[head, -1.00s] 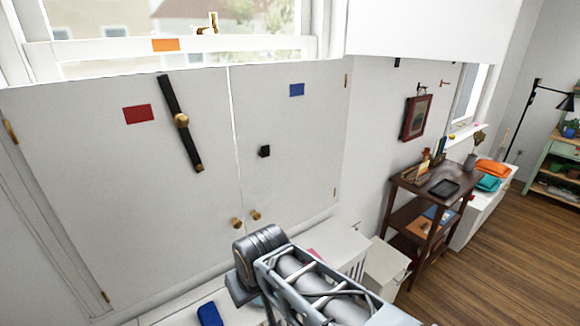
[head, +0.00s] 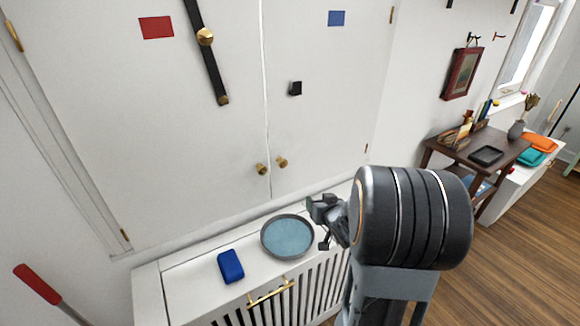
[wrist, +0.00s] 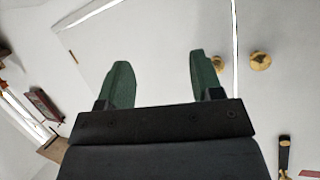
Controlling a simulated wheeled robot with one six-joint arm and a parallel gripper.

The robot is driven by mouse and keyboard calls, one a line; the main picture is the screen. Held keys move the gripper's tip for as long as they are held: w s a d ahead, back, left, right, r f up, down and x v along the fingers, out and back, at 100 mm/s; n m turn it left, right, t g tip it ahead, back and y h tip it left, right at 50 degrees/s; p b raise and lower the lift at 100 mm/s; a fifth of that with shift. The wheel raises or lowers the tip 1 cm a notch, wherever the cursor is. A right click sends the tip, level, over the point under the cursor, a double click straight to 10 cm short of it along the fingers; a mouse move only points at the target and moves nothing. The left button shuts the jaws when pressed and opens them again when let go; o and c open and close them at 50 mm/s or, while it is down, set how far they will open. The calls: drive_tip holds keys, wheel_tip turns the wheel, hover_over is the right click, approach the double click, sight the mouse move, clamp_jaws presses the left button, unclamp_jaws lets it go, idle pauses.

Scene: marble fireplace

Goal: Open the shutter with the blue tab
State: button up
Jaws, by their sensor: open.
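The shutter with the blue tab (head: 325,100) is the right one of two white panels and looks shut. Its blue tab (head: 336,18) is high up, and its brass knob (head: 281,162) is low, beside the seam. A black catch (head: 295,88) sits on it. A black bar (head: 213,72) on a brass pivot hangs steeply on the left shutter and does not cross the seam. My gripper (head: 320,224) is open and empty, below and right of the knob. In the wrist view, the knob (wrist: 218,62) shows partly behind one finger of my gripper (wrist: 162,78).
Below the shutters is a white slatted cabinet (head: 180,290) with a blue-grey dish (head: 288,237) and a blue block (head: 230,266) on top. My gripper is close to the dish. The left shutter (head: 130,120) has a red tab and its own knob (head: 261,168). A dark shelf (head: 455,147) stands right.

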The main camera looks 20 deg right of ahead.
sight(284, 165)
drive_tip(key=w+a+r+n+t+y, duration=0.1)
drive_tip(key=w+a+r+t+y, duration=0.1)
drive_tip(key=a+r+t+y, duration=0.4)
drive_tip(key=w, duration=0.4)
drive_tip(key=w+g+h+p, duration=0.1)
drive_tip(key=w, duration=0.4)
drive_tip(key=w+h, duration=0.1)
drive_tip(key=w, duration=0.3)
drive_tip(key=shift+w+d+r+p, duration=0.15)
drive_tip(key=shift+d+r+p, duration=0.05)
drive_tip(key=shift+r+p, duration=0.15)
drive_tip(key=shift+c, duration=0.2)
